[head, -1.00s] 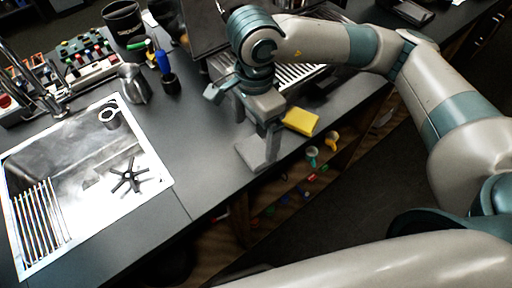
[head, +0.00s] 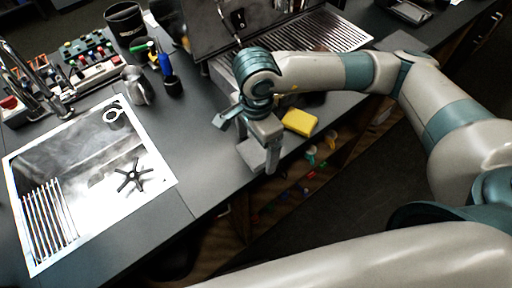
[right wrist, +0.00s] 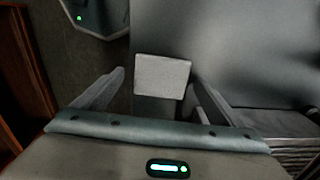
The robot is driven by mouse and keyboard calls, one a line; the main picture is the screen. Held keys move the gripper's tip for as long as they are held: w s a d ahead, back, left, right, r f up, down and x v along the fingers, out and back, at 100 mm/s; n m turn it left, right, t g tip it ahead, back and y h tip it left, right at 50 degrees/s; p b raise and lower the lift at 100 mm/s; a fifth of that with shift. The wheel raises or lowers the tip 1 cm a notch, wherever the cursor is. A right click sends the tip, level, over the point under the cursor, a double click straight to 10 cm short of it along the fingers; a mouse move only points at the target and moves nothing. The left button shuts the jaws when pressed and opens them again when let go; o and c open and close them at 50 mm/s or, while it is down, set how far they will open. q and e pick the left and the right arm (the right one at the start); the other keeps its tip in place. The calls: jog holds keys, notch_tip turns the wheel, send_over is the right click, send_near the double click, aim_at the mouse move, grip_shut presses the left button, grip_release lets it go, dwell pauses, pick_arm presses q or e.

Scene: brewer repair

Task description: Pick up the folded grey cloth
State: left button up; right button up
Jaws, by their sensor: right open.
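The folded grey cloth (head: 249,153) lies flat near the front edge of the dark counter, partly hidden by my right gripper. It shows as a pale grey square in the right wrist view (right wrist: 162,77), between and beyond the two fingers. My right gripper (head: 254,147) points down over the cloth, with its fingers apart and nothing between them. Whether the fingertips touch the cloth or counter I cannot tell. My left gripper is out of view.
A yellow sponge (head: 300,122) lies just right of my right gripper. A metal sink (head: 75,195) with a black star-shaped part (head: 133,175) is at left. A slatted metal tray (head: 318,42) stands behind. Shelves are below the counter edge. Counter between sink and cloth is clear.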

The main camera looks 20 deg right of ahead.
jog(key=shift+f, duration=0.1)
jog(key=shift+c, duration=0.3)
jog(key=c, duration=1.1)
